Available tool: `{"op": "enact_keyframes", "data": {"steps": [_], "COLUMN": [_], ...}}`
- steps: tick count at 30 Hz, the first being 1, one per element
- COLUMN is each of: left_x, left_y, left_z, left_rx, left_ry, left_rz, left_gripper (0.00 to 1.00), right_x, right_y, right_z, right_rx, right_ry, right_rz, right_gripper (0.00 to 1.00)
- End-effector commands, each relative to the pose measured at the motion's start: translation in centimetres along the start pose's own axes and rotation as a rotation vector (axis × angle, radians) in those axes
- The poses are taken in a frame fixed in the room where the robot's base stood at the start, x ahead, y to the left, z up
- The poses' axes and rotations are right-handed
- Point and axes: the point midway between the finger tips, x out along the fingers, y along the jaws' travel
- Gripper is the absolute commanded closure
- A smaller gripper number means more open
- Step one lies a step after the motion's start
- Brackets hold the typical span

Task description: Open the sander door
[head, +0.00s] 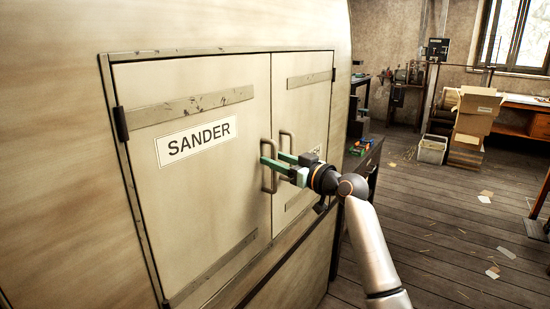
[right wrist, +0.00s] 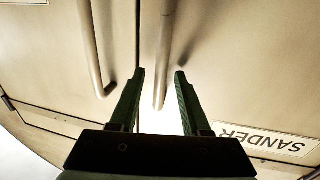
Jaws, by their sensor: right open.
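The sander door (head: 200,190) is the left cream door of a cabinet, with a SANDER label (head: 196,141). It looks shut in its frame. Its bar handle (head: 264,182) stands upright near the seam with the right door. My right gripper (head: 272,158), with green fingers, is open at this handle. In the right wrist view the sander handle (right wrist: 166,45) runs between the two open fingertips (right wrist: 160,73), with no clear grip on it. The fingers partly hide the handle in the head view. My left gripper is not in view.
The right door (head: 302,95) has its own handle (head: 287,138) close beside; it also shows in the right wrist view (right wrist: 92,50). A workbench (head: 369,160) stands past the cabinet. Cardboard boxes (head: 475,115) and a bin (head: 432,150) are farther back. The wooden floor at right is mostly clear.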

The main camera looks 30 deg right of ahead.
Motion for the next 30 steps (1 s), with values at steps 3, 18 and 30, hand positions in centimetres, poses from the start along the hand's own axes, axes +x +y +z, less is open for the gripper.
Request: {"op": "enact_keyframes", "data": {"steps": [3, 18, 30], "left_x": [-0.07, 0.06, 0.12], "left_y": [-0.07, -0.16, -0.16], "left_z": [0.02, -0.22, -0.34], "left_rx": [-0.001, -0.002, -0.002], "left_ry": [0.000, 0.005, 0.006], "left_rz": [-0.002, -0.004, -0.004], "left_gripper": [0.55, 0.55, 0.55], "right_x": [0.55, 0.61, 0.60], "right_y": [-0.06, -0.05, -0.06], "right_z": [0.00, 0.02, 0.02], "right_rx": [0.000, -0.001, 0.000], "right_ry": [0.000, 0.000, 0.000], "right_rz": [-0.001, -0.001, -0.001], "right_gripper": [0.53, 0.78, 1.00]}}
